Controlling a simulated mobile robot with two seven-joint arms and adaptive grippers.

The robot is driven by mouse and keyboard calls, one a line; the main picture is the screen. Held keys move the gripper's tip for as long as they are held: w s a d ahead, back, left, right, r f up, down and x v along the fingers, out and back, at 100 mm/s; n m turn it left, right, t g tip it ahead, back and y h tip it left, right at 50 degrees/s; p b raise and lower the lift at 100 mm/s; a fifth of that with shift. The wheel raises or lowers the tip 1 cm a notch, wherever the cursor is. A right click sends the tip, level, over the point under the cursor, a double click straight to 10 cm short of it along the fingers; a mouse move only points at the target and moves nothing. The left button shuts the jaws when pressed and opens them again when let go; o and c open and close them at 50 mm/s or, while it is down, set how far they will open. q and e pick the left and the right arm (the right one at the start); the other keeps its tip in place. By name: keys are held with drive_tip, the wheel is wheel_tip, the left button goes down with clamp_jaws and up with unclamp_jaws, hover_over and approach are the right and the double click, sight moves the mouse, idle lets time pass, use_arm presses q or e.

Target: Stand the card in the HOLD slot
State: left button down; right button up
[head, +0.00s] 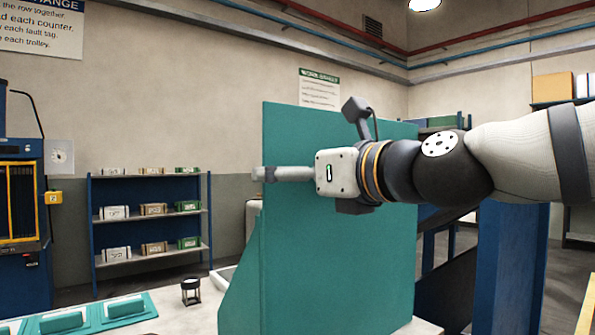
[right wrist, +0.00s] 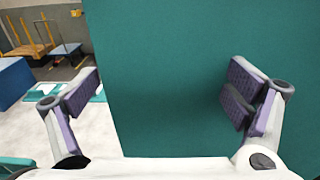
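No card and no slot marked HOLD can be made out in either view. A large upright teal panel (head: 290,240) stands on the table in the head view and fills much of the right wrist view (right wrist: 170,60). My right gripper (head: 262,174) reaches leftward in front of the panel, near its left edge. In the right wrist view the fingers (right wrist: 165,92) are wide apart with nothing between them, and the panel lies beyond them. The panel and my right arm hide what is behind them. My left gripper is not in view.
Teal trays holding teal blocks (head: 62,320) lie on the pale table at the lower left. A small dark hourglass-shaped stand (head: 190,291) is between them and the panel. A blue shelf (head: 150,216) with several boxes stands behind. A blue machine (head: 22,230) is far left.

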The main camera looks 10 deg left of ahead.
drive_tip(key=v, duration=1.2)
